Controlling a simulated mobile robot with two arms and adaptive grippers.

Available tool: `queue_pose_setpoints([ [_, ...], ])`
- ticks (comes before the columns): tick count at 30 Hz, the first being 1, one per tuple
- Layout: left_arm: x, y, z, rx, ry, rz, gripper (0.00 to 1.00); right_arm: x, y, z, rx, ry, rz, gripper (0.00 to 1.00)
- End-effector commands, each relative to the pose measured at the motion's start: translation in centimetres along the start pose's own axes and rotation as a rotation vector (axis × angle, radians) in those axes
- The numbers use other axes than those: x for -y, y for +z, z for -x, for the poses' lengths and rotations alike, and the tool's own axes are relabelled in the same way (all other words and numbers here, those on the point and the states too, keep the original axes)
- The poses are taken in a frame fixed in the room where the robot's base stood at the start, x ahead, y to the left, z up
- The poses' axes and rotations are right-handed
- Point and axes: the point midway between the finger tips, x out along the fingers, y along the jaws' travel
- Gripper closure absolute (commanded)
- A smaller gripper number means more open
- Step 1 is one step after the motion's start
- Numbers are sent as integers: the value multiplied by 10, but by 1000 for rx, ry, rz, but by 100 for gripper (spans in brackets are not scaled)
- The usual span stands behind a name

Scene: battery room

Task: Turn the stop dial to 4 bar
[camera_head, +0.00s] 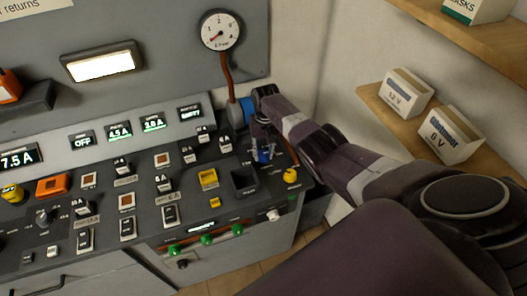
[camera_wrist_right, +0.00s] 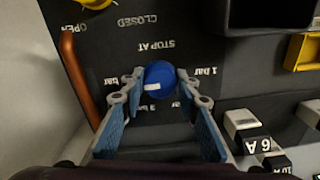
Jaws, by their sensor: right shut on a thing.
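The stop dial (camera_wrist_right: 160,78) is a small round blue knob in the right wrist view, below the upside-down words STOP AT. A short white mark on it lies toward its lower left. Labels with "bar" surround it: 1 bar is at the right, and 3 bar is below. The label at the left is partly hidden by a finger, so I cannot tell exactly which figure the mark faces. My right gripper (camera_wrist_right: 160,88) is shut on the dial, one finger on each side. In the head view the right gripper (camera_head: 264,147) reaches down to the panel and mostly hides the dial. My left gripper is not in view.
A white round gauge (camera_head: 220,31) stands above the panel on a copper-coloured pipe. A yellow knob (camera_head: 291,175) sits close to the right gripper. Black switches (camera_wrist_right: 243,124) and a yellow-framed socket (camera_wrist_right: 302,52) are nearby. A shelf (camera_head: 410,125) with boxes is at the right.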

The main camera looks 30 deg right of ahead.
Motion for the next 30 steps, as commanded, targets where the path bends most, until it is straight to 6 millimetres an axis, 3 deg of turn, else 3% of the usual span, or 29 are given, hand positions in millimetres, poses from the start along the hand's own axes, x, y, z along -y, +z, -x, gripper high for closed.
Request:
queue_pose_setpoints([
  [20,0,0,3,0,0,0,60,0,-3,3,-10,-1,-58,95],
  [21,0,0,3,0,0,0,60,0,-3,3,-10,-1,-58,66],
  [25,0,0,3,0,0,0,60,0,-2,2,-7,-1,-57,53],
  [30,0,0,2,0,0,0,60,0,-1,1,-5,0,-56,53],
])
